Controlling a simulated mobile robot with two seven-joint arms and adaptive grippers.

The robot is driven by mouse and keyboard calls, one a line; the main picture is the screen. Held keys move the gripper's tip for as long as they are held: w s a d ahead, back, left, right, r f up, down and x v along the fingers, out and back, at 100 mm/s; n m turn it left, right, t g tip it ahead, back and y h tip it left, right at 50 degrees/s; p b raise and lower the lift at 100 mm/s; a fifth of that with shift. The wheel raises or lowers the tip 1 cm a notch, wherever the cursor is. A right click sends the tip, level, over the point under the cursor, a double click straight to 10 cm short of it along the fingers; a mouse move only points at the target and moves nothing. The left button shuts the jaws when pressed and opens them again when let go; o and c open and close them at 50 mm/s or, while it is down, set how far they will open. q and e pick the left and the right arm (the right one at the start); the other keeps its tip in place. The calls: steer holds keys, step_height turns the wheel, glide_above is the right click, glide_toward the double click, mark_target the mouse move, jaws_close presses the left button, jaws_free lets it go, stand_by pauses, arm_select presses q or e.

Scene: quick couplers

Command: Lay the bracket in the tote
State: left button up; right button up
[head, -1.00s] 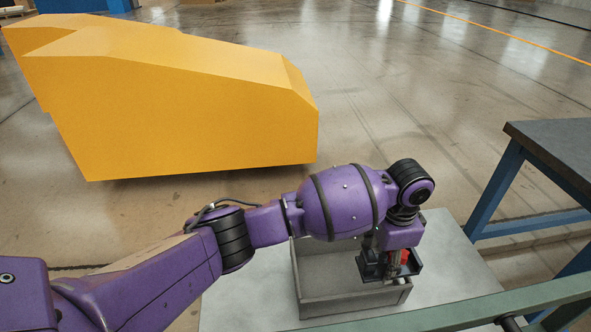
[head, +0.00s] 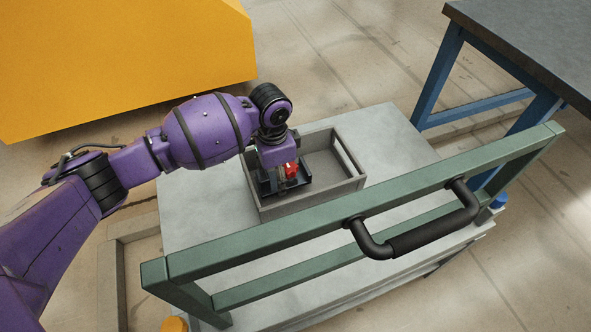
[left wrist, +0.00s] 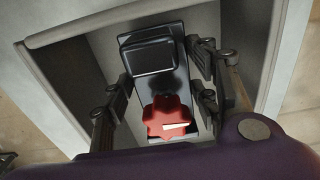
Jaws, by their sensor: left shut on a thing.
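The bracket is a dark plate with a raised block (left wrist: 153,57) and a red star-shaped knob (left wrist: 168,118). In the head view, its dark edge (head: 301,184) shows under my left gripper (head: 283,184). In the left wrist view, my left gripper (left wrist: 160,72) is shut on the bracket, a finger on each side. The grey tote (head: 345,187) stands on the cart. Its wall (left wrist: 75,85) surrounds the bracket in the left wrist view. The bracket is within the tote's left part. I cannot tell whether it touches the floor. My right gripper is not in view.
The tote stands on a grey cart top (head: 205,215). A green rail frame (head: 300,238) with a black handle (head: 430,235) crosses in front. A blue-legged table (head: 530,45) stands at the right, and a large yellow block (head: 130,60) at the back left. The tote's right part is clear.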

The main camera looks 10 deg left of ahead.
arm_select(q)
step_height(320, 180, down, 3)
steer(key=shift+f+b, duration=0.1)
steer(key=shift+b, duration=0.4)
steer(key=shift+d+r, duration=0.1)
steer(key=shift+r, duration=0.1)
steer(key=shift+f, duration=0.1)
steer(key=o, duration=1.5)
steer(key=shift+f, duration=0.1)
